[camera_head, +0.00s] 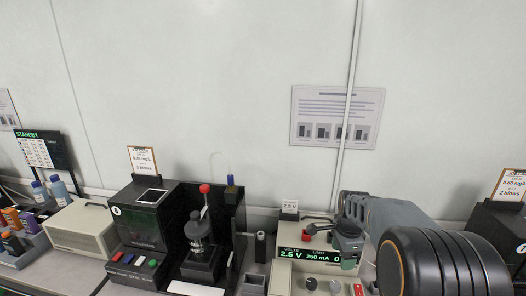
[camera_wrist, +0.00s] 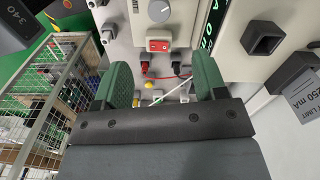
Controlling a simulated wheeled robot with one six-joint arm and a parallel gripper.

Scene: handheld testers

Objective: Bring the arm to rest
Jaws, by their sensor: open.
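My arm reaches in from the right in the head view, and my gripper (camera_head: 345,240) hangs in front of the power supply (camera_head: 287,280), whose display reads 2.5 V and 250 mA. In the wrist view, my gripper (camera_wrist: 163,88) shows two green fingers standing wide apart. Nothing is between the fingertips. Beyond them lie a red switch (camera_wrist: 158,45), red and black plugs and a yellow knob on the bench. The lower part of the supply is partly hidden by my arm in the head view.
A black tester (camera_head: 143,222) with a clamp stand (camera_head: 200,232) stands left of the supply. A beige box (camera_head: 82,229) and bottles (camera_head: 60,190) are further left. Another black tester (camera_head: 497,225) is at the right edge. A wire basket (camera_wrist: 50,95) shows at left in the wrist view.

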